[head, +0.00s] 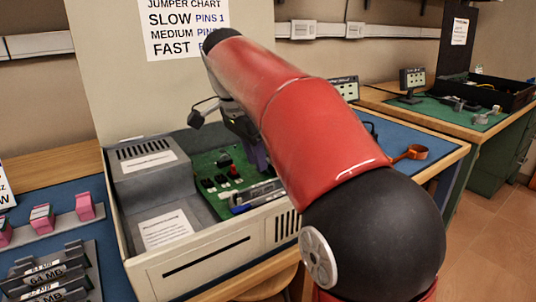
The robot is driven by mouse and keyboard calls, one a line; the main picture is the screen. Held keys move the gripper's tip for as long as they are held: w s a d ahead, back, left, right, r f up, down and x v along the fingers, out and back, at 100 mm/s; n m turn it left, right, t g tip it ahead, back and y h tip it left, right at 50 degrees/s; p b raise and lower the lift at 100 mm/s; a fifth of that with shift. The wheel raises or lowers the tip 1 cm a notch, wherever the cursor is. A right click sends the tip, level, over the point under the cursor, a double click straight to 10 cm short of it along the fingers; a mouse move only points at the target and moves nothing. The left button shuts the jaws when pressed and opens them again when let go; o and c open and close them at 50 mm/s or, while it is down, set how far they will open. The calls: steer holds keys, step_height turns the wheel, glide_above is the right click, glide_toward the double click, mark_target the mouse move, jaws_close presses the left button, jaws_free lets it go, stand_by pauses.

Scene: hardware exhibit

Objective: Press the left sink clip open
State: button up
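An open grey computer case (190,262) stands on the table with a green circuit board (203,170) inside. Small dark parts and a red part (233,171) sit on the board. My gripper (262,168) points down over the right part of the board, with a purplish finger showing. My red and black arm hides much of it, so I cannot tell whether it is open or shut, or whether it touches anything. Light grey and blue pieces (258,194) lie near the case's front right. I cannot make out the left sink clip; it is too small or hidden.
The case's raised lid (110,75) carries a jumper chart (180,22). Pink parts (85,206) and a labelled rack (50,272) are on the left. An orange ring-shaped tool (411,153) lies on the right. Another bench (462,128) stands behind, at right.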

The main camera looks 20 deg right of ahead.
steer(key=shift+d+p+v, duration=0.2)
steer(key=shift+p+v, duration=0.25)
steer(key=shift+v, duration=0.45)
steer(key=shift+d+p+v, duration=0.2)
steer(key=shift+p+v, duration=0.25)
steer(key=shift+v, duration=0.5)
steer(key=shift+w+r, duration=0.15)
steer(key=shift+r, duration=0.95)
